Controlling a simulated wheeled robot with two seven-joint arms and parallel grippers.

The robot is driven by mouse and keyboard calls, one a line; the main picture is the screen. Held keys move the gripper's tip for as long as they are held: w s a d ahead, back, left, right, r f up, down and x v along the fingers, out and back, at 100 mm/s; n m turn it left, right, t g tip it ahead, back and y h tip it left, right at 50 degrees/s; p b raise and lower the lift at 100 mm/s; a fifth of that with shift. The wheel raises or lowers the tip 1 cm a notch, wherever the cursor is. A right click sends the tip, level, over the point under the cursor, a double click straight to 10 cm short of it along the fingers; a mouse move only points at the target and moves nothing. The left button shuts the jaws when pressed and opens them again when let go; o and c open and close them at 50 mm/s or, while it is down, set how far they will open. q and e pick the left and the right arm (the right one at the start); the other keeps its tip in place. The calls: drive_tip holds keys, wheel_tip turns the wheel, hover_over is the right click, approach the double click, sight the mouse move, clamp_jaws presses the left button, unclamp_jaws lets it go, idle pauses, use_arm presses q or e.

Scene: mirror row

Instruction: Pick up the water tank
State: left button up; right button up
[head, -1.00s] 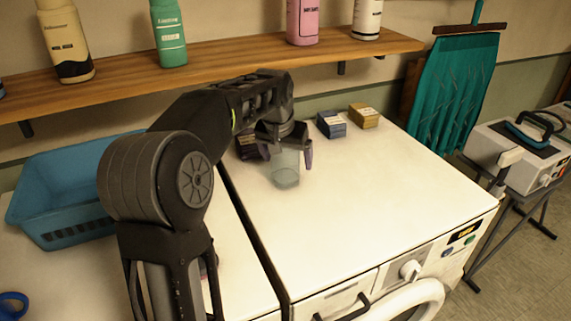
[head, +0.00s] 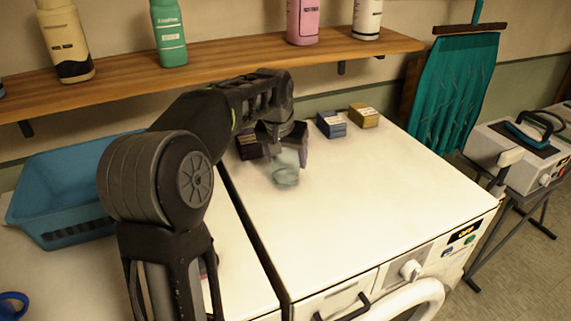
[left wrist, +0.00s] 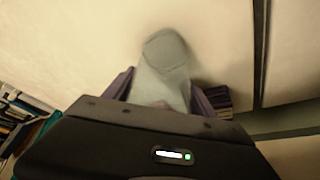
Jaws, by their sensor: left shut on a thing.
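The water tank (head: 286,176) is a see-through, pale grey-blue vessel on or just above the white top of the washing machine (head: 370,200); I cannot tell whether its base touches. My left gripper (head: 285,155) comes down over it from above and is shut on its upper part. In the left wrist view the tank (left wrist: 165,60) stands out between the two purple-grey fingers (left wrist: 160,95). The gripper hides part of the tank's upper end. My right gripper is not in view.
A blue box (head: 331,124) and a yellow box (head: 364,115) stand behind the tank, and a dark box (head: 248,146) is close on its left. A shelf (head: 220,58) with bottles runs above. The machine top to the right is clear.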

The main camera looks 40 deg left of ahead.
use_arm(q)
drive_tip(key=shift+r, duration=0.3)
drive_tip(key=shift+r+b, duration=0.5)
drive_tip(key=shift+r, duration=0.85)
drive_tip(key=shift+s+d, duration=0.1)
drive_tip(key=shift+s, duration=0.1)
drive_tip(key=shift+s+d+r+b, duration=0.1)
drive_tip(key=shift+s+d+b, duration=0.95)
drive_tip(key=shift+s, duration=1.7)
drive_tip(key=shift+s+d+f+b, duration=0.1)
drive_tip(key=shift+s+d+b, duration=0.95)
drive_tip(key=shift+s, duration=1.7)
drive_tip(key=shift+s+d+r+b, duration=0.1)
drive_tip(key=shift+s+d+b, duration=0.9)
drive_tip(key=shift+s, duration=1.75)
drive_tip(key=shift+a, duration=0.15)
